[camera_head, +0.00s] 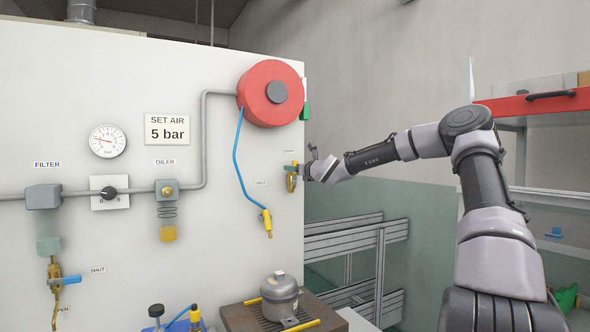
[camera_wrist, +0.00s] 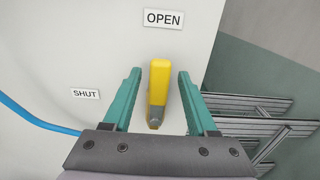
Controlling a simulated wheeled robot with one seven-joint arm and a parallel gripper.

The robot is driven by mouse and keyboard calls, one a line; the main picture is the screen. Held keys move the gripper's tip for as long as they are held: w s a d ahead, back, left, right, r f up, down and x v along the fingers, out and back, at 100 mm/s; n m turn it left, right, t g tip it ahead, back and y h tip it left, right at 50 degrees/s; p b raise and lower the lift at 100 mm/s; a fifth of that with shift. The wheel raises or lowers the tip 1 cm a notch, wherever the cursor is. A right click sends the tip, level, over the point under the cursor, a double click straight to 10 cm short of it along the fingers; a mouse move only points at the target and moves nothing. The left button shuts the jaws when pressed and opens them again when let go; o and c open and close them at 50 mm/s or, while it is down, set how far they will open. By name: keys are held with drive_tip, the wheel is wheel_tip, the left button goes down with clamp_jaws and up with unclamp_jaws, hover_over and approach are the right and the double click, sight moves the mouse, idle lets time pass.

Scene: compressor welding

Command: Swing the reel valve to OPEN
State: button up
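The reel valve (camera_head: 292,180) is a small brass and yellow fitting near the right edge of the white panel. Its yellow handle (camera_wrist: 159,85) stands upright in the wrist view, below the OPEN label (camera_wrist: 163,18) and roughly in line with it. The SHUT label (camera_wrist: 85,93) is to the left. My gripper (camera_wrist: 159,75) is open, with one teal finger on each side of the handle. A gap shows between the handle and each finger. In the head view my gripper (camera_head: 309,162) is at the valve, small and partly unclear. The handle's pivot cannot be made out.
The red hose reel (camera_head: 270,93) is above the valve, and its blue hose (camera_head: 238,160) hangs to the left with a yellow nozzle (camera_head: 267,222). A metal rack (camera_head: 355,240) stands right of the panel edge. A compressor (camera_head: 280,295) sits below on a table.

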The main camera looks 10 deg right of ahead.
drive_tip(key=v, duration=1)
drive_tip(key=shift+s, duration=0.4)
drive_tip(key=shift+d+r, duration=0.1)
drive_tip(key=s+a+f+n+g+h, duration=0.2)
drive_tip(key=s+a+f+n+g, duration=0.55)
drive_tip(key=s+f+n, duration=0.55)
drive_tip(key=s+d+r+n, duration=0.3)
drive_tip(key=s+n, duration=0.2)
drive_tip(key=s, duration=0.5)
drive_tip(key=s+d+r+n+g+h, duration=0.1)
drive_tip(key=s+d+r+n, duration=0.2)
drive_tip(key=s, duration=0.7)
drive_tip(key=s+d+r+n+g+h, duration=0.1)
drive_tip(key=s+d+r+n, duration=0.3)
drive_tip(key=s+n, duration=0.3)
drive_tip(key=s+d, duration=0.1)
drive_tip(key=s, duration=0.2)
drive_tip(key=shift+d, duration=0.25)
